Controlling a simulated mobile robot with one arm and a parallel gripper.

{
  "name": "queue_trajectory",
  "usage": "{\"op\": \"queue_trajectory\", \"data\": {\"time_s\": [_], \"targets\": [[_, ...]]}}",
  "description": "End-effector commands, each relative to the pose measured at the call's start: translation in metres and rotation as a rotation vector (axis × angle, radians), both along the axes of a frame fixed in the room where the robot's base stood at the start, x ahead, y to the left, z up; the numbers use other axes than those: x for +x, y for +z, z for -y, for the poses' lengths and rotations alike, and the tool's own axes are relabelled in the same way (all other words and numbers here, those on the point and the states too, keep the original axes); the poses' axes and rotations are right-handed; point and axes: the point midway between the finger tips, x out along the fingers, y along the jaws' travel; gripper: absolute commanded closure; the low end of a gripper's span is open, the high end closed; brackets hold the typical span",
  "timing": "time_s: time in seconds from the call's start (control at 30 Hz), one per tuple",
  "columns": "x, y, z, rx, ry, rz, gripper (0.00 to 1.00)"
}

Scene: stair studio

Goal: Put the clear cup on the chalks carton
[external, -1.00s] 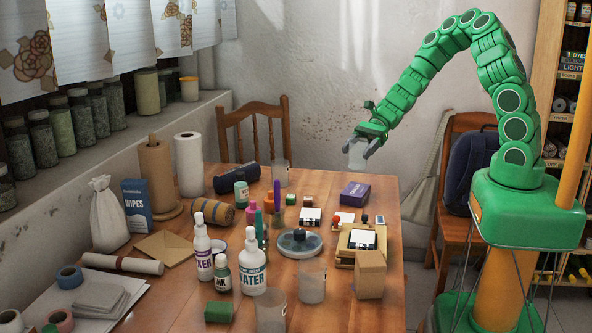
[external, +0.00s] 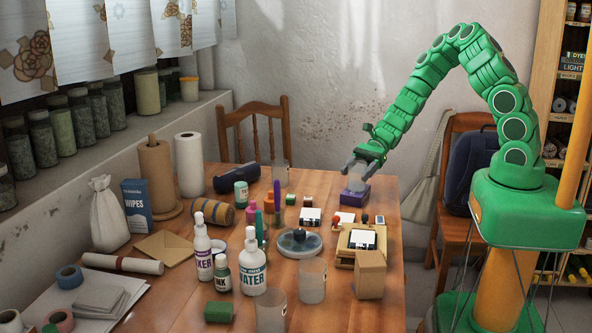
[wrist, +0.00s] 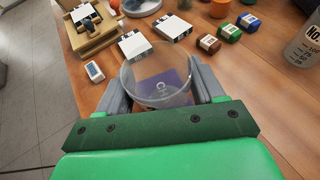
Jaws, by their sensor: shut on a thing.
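The purple chalks carton (external: 354,196) lies on the table near its back right edge. My gripper (external: 361,170) is just above it, shut on a clear cup (external: 354,184). In the wrist view the clear cup (wrist: 157,82) stands between my gripper's grey fingers (wrist: 162,88), one on each side. The purple chalks carton (wrist: 165,90) shows through the cup, directly below it. The cup is upright and its base seems at or very near the carton's top; I cannot tell if they touch. Other clear cups (external: 312,281) (external: 271,311) stand at the table's front.
Small ink pads (wrist: 208,44) and white-topped boxes (wrist: 172,27) lie close by. A stamp tray (external: 345,258) and a cardboard box (external: 370,275) are nearer the front. The table's right edge is close.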

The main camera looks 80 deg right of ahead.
Motion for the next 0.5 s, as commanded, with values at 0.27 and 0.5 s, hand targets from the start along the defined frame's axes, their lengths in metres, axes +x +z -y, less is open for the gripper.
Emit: {"op": "queue_trajectory", "data": {"time_s": [0.27,0.5], "targets": [[0.0003,-0.0008,0.0002,0.001,-0.001,0.001,0.62],[0.0003,-0.0019,0.0003,0.001,-0.001,0.001,0.07]]}}
